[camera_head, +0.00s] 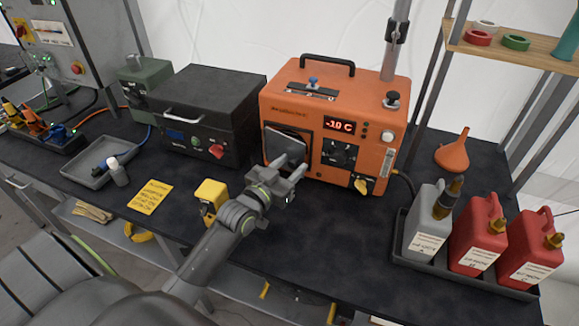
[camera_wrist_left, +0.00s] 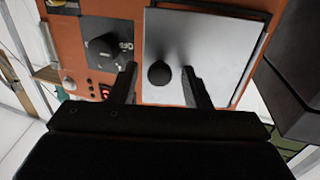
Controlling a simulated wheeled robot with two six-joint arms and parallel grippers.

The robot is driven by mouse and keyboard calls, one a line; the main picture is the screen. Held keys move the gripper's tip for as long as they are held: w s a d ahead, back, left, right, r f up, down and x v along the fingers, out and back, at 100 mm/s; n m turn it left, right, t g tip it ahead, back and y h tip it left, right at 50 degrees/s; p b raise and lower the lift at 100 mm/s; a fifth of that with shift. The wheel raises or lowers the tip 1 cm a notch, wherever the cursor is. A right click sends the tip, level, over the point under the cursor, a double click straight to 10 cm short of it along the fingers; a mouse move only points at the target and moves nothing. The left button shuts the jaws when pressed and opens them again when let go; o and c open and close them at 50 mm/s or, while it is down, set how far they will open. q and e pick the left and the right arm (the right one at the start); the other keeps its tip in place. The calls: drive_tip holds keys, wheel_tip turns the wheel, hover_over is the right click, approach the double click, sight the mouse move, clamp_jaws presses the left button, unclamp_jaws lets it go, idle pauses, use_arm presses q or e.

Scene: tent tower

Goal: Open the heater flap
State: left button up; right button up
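In the left wrist view the flap (camera_wrist_left: 215,45) is a silver panel with a round black knob (camera_wrist_left: 158,73). I cannot tell whether the flap is fully closed or slightly ajar. My left gripper (camera_head: 284,178) is in front of the flap and hides its lower part. Its fingers (camera_wrist_left: 158,72) are open, one on each side of the knob, with gaps visible. My right gripper is not in view.
A black case (camera_head: 205,100) stands left of the heater. A yellow block (camera_head: 211,194) is beside my left arm. A grey can (camera_head: 425,225) and red cans (camera_head: 478,235) stand in a tray at the right. An orange funnel (camera_head: 453,153) is behind them. The front middle bench is clear.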

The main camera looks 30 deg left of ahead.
use_arm(q)
drive_tip(key=s+a, duration=0.1)
drive_tip(key=s, duration=1.6)
drive_tip(key=shift+s+a+b, duration=0.2)
drive_tip(key=shift+a+b, duration=0.15)
drive_tip(key=shift+b, duration=0.1)
drive_tip(key=shift+c, duration=0.2)
